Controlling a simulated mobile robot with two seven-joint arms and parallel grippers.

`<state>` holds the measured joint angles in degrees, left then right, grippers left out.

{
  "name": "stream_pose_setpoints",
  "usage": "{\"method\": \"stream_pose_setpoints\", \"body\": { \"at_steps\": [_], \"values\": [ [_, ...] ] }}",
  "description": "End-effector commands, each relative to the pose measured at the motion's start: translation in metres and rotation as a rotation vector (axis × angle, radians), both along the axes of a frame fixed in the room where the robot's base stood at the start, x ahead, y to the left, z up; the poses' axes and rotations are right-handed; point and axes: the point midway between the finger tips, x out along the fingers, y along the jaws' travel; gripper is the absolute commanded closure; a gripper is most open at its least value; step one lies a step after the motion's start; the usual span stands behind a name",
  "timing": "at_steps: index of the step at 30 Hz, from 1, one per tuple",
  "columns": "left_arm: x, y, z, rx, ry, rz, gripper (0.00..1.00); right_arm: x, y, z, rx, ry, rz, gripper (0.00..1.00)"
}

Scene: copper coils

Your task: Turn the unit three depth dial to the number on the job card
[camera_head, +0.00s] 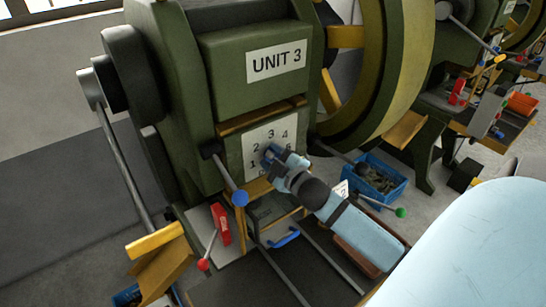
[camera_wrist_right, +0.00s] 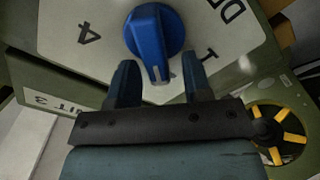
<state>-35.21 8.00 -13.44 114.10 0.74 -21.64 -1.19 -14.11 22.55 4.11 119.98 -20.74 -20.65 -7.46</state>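The depth dial is a blue knob (camera_wrist_right: 155,35) on a white number plate, seen close up in the right wrist view. A pale mark shows at its lower end. A 4 lies to its left and what looks like a 1 to its right. In the head view the plate (camera_head: 256,137) sits below the UNIT 3 label (camera_head: 277,61), and my gripper covers the knob. My right gripper (camera_wrist_right: 160,70) is open, its fingers on either side of the knob's lower end with visible gaps. It also shows in the head view (camera_head: 272,154). My left gripper is not in view.
A blue-knobbed lever (camera_head: 240,198) stands left of my right gripper. A red-knobbed lever (camera_head: 204,264) is lower left. A blue bin (camera_head: 388,190) stands right of the machine beside a small white card (camera_head: 341,189), its print too small to read. A flywheel (camera_head: 385,70) rises above.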

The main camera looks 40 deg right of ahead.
Motion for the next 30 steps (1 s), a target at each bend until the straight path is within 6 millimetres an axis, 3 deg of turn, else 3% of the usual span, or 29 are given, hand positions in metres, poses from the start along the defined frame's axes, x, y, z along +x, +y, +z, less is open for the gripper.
{"method": "stream_pose_setpoints", "body": {
  "at_steps": [11, 24, 30],
  "values": [
    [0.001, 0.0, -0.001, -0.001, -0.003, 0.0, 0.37, -0.011, 0.001, -0.002, 0.0, 0.002, -0.001, 0.55],
    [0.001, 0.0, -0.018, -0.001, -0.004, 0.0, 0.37, -0.1, 0.011, -0.003, 0.001, 0.003, 0.0, 0.55],
    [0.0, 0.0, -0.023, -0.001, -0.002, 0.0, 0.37, -0.128, 0.014, -0.002, 0.001, 0.001, 0.0, 0.55]
  ]
}}
